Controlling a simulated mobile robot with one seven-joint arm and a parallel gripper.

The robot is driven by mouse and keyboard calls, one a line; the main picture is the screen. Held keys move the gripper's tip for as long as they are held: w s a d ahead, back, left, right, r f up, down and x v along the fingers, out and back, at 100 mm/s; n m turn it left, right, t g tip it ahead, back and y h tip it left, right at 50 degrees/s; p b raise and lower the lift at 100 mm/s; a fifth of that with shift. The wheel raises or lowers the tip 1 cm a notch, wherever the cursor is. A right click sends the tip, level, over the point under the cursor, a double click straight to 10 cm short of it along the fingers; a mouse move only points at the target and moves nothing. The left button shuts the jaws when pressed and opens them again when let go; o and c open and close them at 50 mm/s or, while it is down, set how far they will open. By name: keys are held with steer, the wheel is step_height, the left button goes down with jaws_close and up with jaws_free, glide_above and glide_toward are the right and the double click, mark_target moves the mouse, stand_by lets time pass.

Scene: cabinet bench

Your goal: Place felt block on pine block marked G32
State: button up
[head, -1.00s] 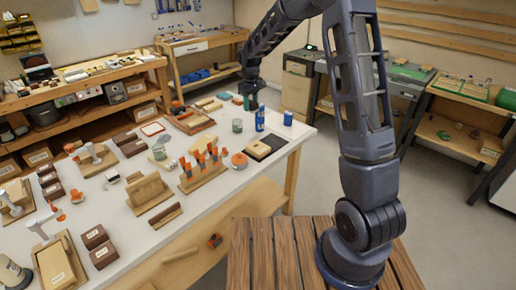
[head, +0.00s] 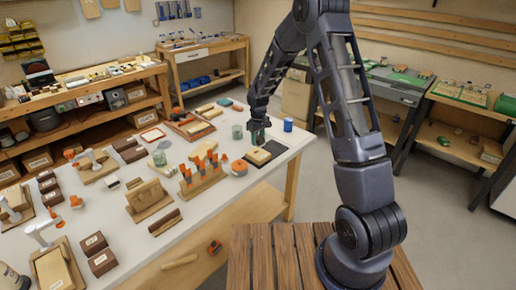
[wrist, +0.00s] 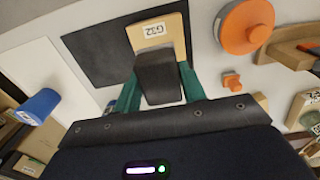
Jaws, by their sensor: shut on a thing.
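My gripper (head: 258,134) is shut on the dark grey felt block, its green fingers on either side. The felt block (wrist: 159,80) shows clearly between the fingers in the wrist view. The pine block (wrist: 158,31) is pale wood with a white label reading G32. It lies on a black mat (wrist: 95,45). In the head view my gripper is just above the pine block (head: 258,158). In the wrist view the felt block covers the pine block's near part; whether they touch cannot be told.
A blue cup (head: 288,124) stands at the table's back right edge. An orange-topped round container (head: 239,167) and a rack with orange-handled tools (head: 203,175) are left of the mat. A greenish glass jar (head: 237,131) stands behind. The floor to the right is clear.

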mark_target(258, 153)
steer(key=shift+f, duration=2.65)
steer(key=shift+f, duration=0.1)
steer(key=o, duration=1)
